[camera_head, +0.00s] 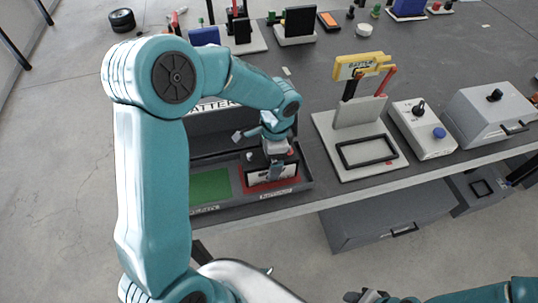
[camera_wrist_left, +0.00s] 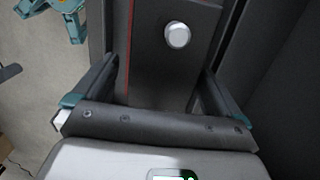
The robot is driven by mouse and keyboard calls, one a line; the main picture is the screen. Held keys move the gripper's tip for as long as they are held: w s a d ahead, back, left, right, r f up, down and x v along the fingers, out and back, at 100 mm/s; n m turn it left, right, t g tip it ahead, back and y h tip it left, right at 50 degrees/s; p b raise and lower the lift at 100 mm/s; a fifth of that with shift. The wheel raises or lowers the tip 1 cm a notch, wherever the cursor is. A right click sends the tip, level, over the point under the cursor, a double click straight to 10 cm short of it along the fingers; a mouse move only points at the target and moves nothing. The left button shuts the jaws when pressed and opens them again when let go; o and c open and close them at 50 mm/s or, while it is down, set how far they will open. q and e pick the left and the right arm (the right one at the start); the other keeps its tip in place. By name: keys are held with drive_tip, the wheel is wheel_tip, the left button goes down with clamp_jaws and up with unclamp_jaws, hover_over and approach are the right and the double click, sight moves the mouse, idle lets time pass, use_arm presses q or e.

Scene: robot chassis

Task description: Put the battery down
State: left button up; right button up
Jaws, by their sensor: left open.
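The battery (camera_head: 258,180) is a dark block with a pale front, standing in the red-bordered area (camera_head: 284,187) of the battery tray (camera_head: 308,180). In the left wrist view its dark top (camera_wrist_left: 160,65) carries a round silver terminal. My left gripper (camera_head: 274,165) is over the battery, pointing down. In the left wrist view its jaws (camera_wrist_left: 155,85) are open, one on each side of the battery; whether they touch it I cannot tell. My right gripper (camera_head: 366,296) shows only partly at the bottom edge.
A green area (camera_head: 209,187) lies left of the battery in the tray. To the right stand a white-based stand with a yellow sign (camera_head: 358,66), a switch box (camera_head: 423,128) and a grey case (camera_head: 490,115). A drawer (camera_head: 385,215) hangs below the bench.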

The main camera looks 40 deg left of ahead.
use_arm(q)
wheel_tip(320, 180, up, 12)
drive_tip(key=w+d, duration=0.1)
drive_tip(key=shift+p, duration=0.3)
drive_tip(key=shift+w+r, duration=0.1)
idle(0.4)
